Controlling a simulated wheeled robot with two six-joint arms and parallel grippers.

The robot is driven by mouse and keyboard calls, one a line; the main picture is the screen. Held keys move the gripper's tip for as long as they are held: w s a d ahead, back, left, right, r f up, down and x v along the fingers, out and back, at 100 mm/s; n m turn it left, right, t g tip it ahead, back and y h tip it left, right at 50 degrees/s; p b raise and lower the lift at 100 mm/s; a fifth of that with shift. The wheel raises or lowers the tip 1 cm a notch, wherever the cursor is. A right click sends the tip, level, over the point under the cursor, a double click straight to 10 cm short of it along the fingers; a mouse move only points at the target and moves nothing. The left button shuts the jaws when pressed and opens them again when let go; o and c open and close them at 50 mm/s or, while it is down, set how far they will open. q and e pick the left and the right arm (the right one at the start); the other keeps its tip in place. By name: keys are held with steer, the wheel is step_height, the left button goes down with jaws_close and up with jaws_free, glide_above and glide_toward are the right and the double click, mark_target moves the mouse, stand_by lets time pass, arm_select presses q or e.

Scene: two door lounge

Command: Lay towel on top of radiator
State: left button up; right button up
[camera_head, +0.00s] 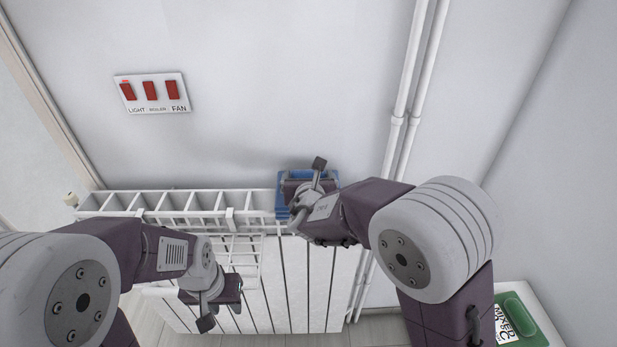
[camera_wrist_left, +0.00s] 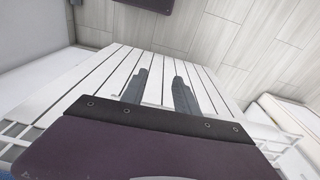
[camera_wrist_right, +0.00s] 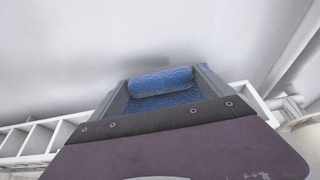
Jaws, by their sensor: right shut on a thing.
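A blue towel (camera_head: 283,196) lies at the right end of the top of the white radiator (camera_head: 170,205), against the wall side. My right gripper is above it and shut on it; in the right wrist view the rolled blue towel (camera_wrist_right: 160,82) sits between the fingers (camera_wrist_right: 160,92). My right gripper hides part of the towel in the head view. My left gripper (camera_wrist_left: 160,88) is open and empty in front of the radiator's front panel, with a gap between its fingers in the left wrist view.
A white wire rack (camera_head: 243,250) hangs on the radiator's front. White vertical pipes (camera_head: 404,120) run along the wall to the right. A switch panel (camera_head: 152,93) with red switches is on the wall. A green and white box (camera_head: 515,318) is at lower right.

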steer(key=o, duration=1.5)
steer(key=shift+f, duration=0.1)
steer(key=shift+c, duration=0.2)
steer(key=shift+r, duration=0.2)
steer(key=shift+s+r, duration=0.15)
steer(key=shift+s, duration=0.2)
steer(key=p+v, duration=0.1)
steer(key=v, duration=1)
steer(key=shift+s, duration=0.15)
steer(key=shift+d, duration=0.1)
